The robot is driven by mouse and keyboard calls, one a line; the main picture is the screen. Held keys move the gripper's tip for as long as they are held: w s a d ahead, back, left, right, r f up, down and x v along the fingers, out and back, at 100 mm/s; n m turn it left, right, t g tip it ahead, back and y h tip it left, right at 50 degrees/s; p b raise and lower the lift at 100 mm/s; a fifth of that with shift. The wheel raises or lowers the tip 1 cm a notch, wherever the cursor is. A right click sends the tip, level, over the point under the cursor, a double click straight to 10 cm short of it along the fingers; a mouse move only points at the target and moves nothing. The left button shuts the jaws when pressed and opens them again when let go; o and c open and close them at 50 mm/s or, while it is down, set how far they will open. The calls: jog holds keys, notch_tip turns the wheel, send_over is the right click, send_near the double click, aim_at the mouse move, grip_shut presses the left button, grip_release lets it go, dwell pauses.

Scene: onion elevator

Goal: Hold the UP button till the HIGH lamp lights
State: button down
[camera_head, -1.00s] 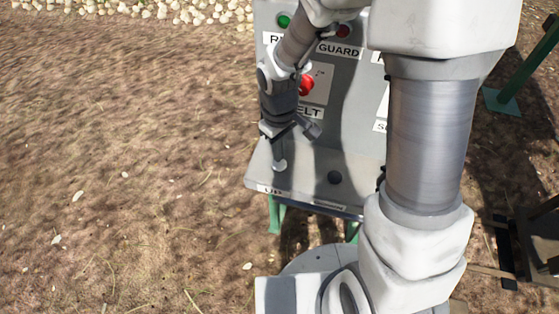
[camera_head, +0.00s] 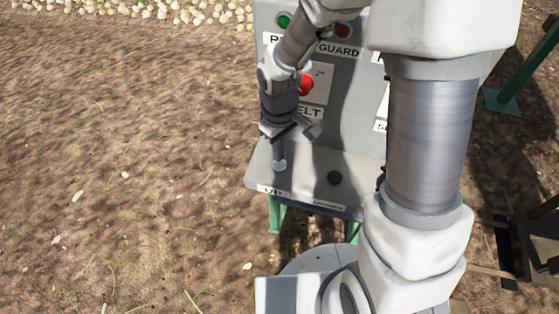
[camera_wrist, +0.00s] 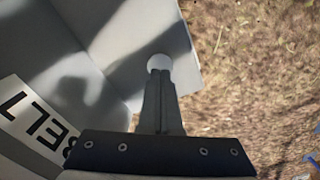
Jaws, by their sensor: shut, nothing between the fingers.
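The UP button (camera_head: 279,165) is a pale round button on the console's lower ledge, behind a label reading UP (camera_head: 270,190). My gripper (camera_head: 280,156) points down at it with its fingers together and empty. In the wrist view the shut fingertips (camera_wrist: 160,72) are at the edge of the white button (camera_wrist: 158,61) and cover part of it. I cannot tell whether they touch it or whether it is pressed in. I cannot make out a HIGH lamp; my arm covers much of the panel's right side.
The grey console (camera_head: 348,130) bears a red button (camera_head: 306,86), a green lamp (camera_head: 284,21) and a dark red lamp (camera_head: 342,31). A dark button (camera_head: 334,177) sits right of UP on the ledge. Bare ground (camera_head: 120,150) lies open at left; pale onions (camera_head: 200,10) lie behind.

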jog(key=shift+f, duration=0.2)
jog(key=shift+f+b, duration=0.95)
jog(key=shift+f, duration=0.05)
jog(key=shift+r, duration=0.1)
dwell(4.5)
notch_tip(320, 180, up, 7)
jog(key=p, duration=0.6)
jog(key=shift+r, duration=0.1)
dwell(0.7)
